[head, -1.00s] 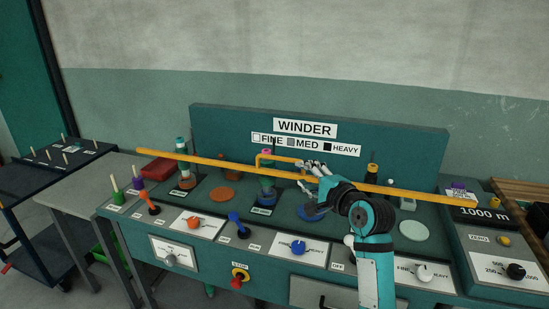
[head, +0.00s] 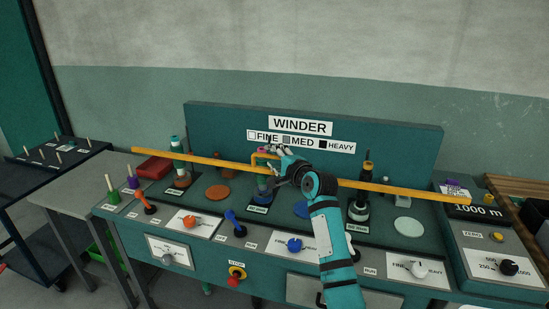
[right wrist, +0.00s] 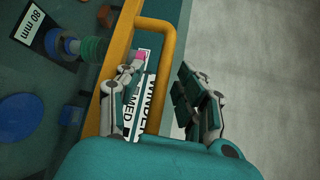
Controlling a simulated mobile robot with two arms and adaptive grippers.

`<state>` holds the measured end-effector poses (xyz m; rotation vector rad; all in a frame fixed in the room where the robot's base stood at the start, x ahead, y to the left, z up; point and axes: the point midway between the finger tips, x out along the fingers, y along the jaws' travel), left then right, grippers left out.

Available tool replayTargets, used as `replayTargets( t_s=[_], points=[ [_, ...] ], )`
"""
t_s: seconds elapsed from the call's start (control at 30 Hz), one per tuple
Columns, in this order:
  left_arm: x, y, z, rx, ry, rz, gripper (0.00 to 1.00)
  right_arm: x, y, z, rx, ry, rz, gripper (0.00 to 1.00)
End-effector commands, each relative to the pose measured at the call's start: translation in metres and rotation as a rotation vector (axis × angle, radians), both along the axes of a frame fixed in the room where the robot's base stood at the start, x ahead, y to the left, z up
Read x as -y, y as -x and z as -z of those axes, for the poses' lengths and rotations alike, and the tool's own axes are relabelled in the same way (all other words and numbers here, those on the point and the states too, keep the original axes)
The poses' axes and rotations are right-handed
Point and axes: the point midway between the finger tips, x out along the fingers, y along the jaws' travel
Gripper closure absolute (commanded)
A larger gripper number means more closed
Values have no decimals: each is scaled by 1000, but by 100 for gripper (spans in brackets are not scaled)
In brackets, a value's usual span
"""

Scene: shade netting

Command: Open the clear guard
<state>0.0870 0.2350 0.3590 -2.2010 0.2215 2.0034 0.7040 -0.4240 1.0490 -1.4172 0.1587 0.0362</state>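The clear guard shows mainly as a long yellow bar (head: 215,160) across the winder's front; its clear panel is hard to make out. A yellow loop handle (head: 258,155) rises from the bar near the middle. It also shows in the right wrist view (right wrist: 166,40). My right gripper (head: 272,148) is at this handle, its fingers apart. In the right wrist view, one finger of the gripper (right wrist: 160,92) is over the gap inside the loop and the other is outside it, with the handle between them. Contact cannot be told. My left gripper is out of view.
The winder panel (head: 400,130) stands behind the bar. Spools on posts, an orange disc (head: 217,193) and a pale disc (head: 409,227) sit behind the front controls. Levers, knobs and a red stop button (head: 235,280) line the front. A grey side table (head: 75,190) is at left.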

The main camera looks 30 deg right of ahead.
Motion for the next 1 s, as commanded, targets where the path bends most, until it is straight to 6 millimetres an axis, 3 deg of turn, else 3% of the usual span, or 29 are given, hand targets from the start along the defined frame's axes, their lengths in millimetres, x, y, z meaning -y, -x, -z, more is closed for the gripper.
replayTargets(
  t_s=[0.1, 0.37, 0.83, 1.0],
  points=[
    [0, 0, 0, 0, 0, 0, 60, 0, 0, 0, 0, 0, 0, 65],
    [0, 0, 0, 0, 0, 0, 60, 0, 0, 0, 0, 0, 0, 99],
    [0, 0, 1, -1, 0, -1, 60, 0, 1, 3, -5, 1, -1, 100],
    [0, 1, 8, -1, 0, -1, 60, 0, 1, 23, -8, 0, 0, 100]
  ],
)
